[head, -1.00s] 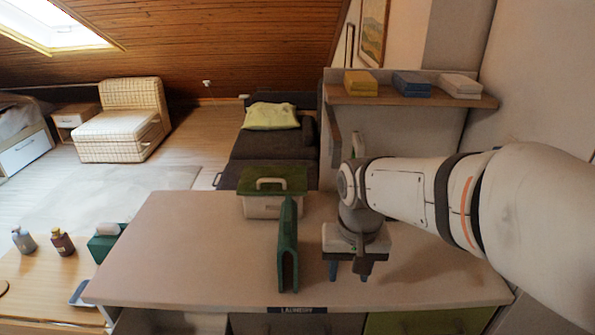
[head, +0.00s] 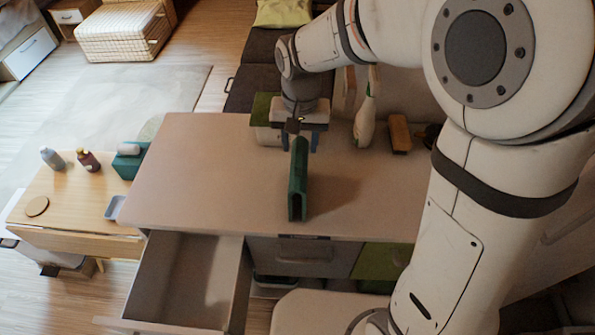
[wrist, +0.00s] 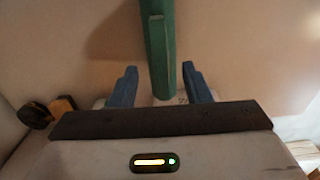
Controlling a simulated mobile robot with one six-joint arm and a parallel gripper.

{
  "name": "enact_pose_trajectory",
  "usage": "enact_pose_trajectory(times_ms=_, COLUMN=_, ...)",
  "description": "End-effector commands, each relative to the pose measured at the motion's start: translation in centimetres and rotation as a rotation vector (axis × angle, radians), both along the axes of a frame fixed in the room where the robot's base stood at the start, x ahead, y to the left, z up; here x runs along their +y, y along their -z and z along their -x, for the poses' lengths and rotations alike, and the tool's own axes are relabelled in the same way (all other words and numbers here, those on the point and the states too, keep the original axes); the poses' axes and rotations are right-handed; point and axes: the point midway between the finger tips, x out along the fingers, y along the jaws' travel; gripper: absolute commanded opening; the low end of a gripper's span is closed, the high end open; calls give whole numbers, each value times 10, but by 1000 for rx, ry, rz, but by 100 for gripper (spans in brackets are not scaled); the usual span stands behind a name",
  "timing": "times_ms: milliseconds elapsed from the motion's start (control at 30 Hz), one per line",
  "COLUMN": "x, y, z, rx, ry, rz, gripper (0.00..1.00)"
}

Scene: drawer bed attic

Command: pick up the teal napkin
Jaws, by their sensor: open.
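The teal napkin (head: 298,185) stands as a tall, narrow, dark green fold on the grey-beige counter (head: 215,170). Its near end shows an inverted-U shape, open at the bottom. My gripper (head: 300,142) is at the napkin's far end, pointing down. In the wrist view, the open blue fingers of my gripper (wrist: 159,72) lie on either side of the napkin (wrist: 160,45), with a gap on each side. The napkin's far end is partly hidden by my gripper in the head view.
A green-lidded box (head: 262,108) stands just behind my gripper. A white bottle (head: 366,120) and a wooden block (head: 399,134) are to the right. A drawer (head: 185,280) hangs open at the front. The counter's left half is clear. A low table (head: 75,200) holds several small items.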

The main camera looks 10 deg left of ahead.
Motion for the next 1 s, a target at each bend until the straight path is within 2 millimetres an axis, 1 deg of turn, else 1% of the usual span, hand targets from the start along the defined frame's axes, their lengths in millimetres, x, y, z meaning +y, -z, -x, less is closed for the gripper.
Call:
enact_pose_trajectory(times_ms=100, x=1, y=17, z=0, rx=4, ry=-1, rz=2, gripper=44)
enact_pose_trajectory(times_ms=200, x=1, y=26, z=0, rx=2, ry=-1, rz=1, gripper=44)
enact_pose_trajectory(times_ms=467, x=2, y=29, z=0, rx=0, ry=-2, rz=0, gripper=44)
enact_pose_trajectory(times_ms=1000, x=2, y=28, z=1, rx=0, ry=-4, rz=0, gripper=0)
